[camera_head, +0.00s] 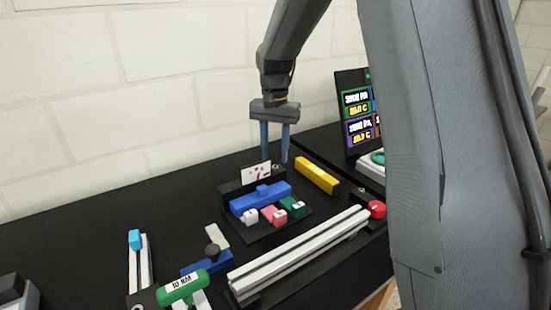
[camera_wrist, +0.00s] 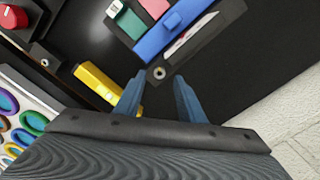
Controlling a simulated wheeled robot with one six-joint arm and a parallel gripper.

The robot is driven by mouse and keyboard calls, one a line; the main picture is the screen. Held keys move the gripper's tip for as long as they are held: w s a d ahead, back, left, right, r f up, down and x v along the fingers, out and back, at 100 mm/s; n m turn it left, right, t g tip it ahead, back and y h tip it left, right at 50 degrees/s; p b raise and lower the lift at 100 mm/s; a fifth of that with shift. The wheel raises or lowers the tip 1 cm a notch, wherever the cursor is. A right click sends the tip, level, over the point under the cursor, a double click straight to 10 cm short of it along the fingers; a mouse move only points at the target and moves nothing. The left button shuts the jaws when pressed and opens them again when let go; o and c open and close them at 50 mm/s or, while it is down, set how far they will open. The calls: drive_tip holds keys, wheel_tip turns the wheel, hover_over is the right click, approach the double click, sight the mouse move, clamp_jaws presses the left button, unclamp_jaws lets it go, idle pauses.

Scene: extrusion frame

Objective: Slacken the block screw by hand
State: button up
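My gripper (camera_head: 275,160) is open and empty, pointing down at the back of the black holder (camera_head: 229,188). In the wrist view its fingertips (camera_wrist: 159,80) stand apart, either side of a small round metal screw head (camera_wrist: 158,73) at the holder's corner; I cannot tell how far above it they are. That head also shows small in the head view (camera_head: 277,168). A dark round knob (camera_head: 212,250) sits on a blue block (camera_head: 208,263) at the front. Which of these is the block screw is not marked.
The holder carries a blue bar (camera_head: 260,198) and white, pink and green pieces. A yellow bar (camera_head: 317,175) lies to its right. A long aluminium rail (camera_head: 300,250) with a red knob (camera_head: 377,209) lies in front.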

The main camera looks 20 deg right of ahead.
sight(275, 169)
drive_tip(key=shift+f, duration=1.5)
drive_tip(key=shift+c, duration=0.5)
clamp_jaws()
drive_tip(key=shift+n+p, duration=0.3)
drive_tip(key=shift+p, duration=0.1)
drive_tip(key=n, duration=0.2)
drive_tip(key=shift+r+n+p, duration=0.1)
drive_tip(key=shift+n+p, duration=0.3)
drive_tip(key=n+p, duration=0.1)
drive_tip(key=n, duration=0.2)
drive_tip(key=shift+n, duration=0.3)
drive_tip(key=n+p, duration=0.1)
drive_tip(key=n, duration=0.5)
